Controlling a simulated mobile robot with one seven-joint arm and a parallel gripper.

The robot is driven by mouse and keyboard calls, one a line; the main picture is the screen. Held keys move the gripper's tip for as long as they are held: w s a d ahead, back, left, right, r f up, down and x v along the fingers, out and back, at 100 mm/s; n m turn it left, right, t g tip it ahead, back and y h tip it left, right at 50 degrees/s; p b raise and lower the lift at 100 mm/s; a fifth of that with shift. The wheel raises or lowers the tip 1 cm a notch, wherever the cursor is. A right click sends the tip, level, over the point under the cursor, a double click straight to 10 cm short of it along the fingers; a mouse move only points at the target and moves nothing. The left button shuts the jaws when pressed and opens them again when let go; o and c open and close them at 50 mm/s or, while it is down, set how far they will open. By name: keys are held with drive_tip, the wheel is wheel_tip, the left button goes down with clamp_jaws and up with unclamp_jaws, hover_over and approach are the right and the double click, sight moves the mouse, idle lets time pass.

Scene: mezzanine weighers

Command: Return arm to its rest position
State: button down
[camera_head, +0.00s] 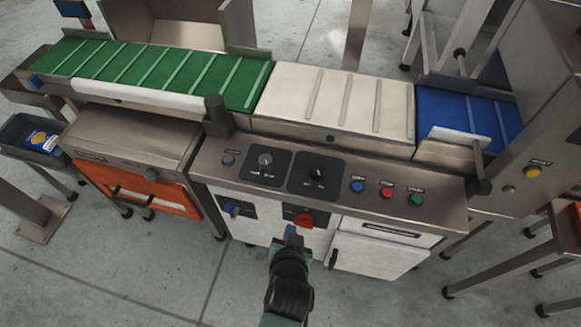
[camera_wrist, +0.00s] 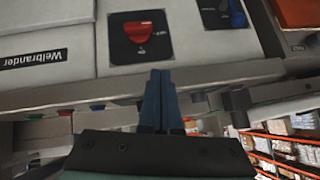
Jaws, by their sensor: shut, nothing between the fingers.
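My gripper (camera_head: 291,231) is shut and empty, its blue fingers together. In the head view it is in front of the weigher cabinet (camera_head: 262,222), just below and left of the red rotary switch (camera_head: 304,219). In the wrist view my gripper (camera_wrist: 160,76) points toward the panel, and the red switch (camera_wrist: 143,32) lies beyond the fingertips. I see a gap in the wrist picture between the fingertips and the switch; the exact depth is hard to tell. The blue switch (camera_head: 231,209) sits to the left in the head view.
The control panel (camera_head: 440,189) above carries dials and blue, red and green buttons. Conveyor belts, green (camera_head: 150,70), white (camera_head: 335,95) and blue (camera_head: 465,112), run behind. An orange door (camera_head: 140,195) stands left, a white door (camera_head: 375,257) right. Open floor (camera_head: 130,280) lies in front.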

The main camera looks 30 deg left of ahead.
idle(0.4)
drive_tip(key=w+d+r+t, duration=0.25)
drive_tip(key=w+r, duration=0.25)
drive_tip(key=r, duration=0.7)
drive_tip(key=w+d+r+t, duration=0.2)
drive_tip(key=w+r+t, duration=0.25)
drive_tip(key=r, duration=0.85)
drive_tip(key=w+d+r+t, duration=0.2)
drive_tip(key=w+r, duration=0.4)
drive_tip(key=r, duration=0.6)
drive_tip(key=s+d+r+m+t+h, duration=0.1)
drive_tip(key=s+d+r+t, duration=0.3)
drive_tip(key=r, duration=0.7)
drive_tip(key=s+d+r+t+h, duration=0.25)
drive_tip(key=s+r, duration=0.35)
drive_tip(key=r, duration=0.5)
drive_tip(key=s+d+r+m+t+h, duration=0.15)
drive_tip(key=s+r+t, duration=0.3)
drive_tip(key=r, duration=0.75)
wheel_tip(320, 180, up, 11)
drive_tip(key=p, duration=1.2)
drive_tip(key=shift+g+y, duration=0.3)
drive_tip(key=shift+g, duration=0.1)
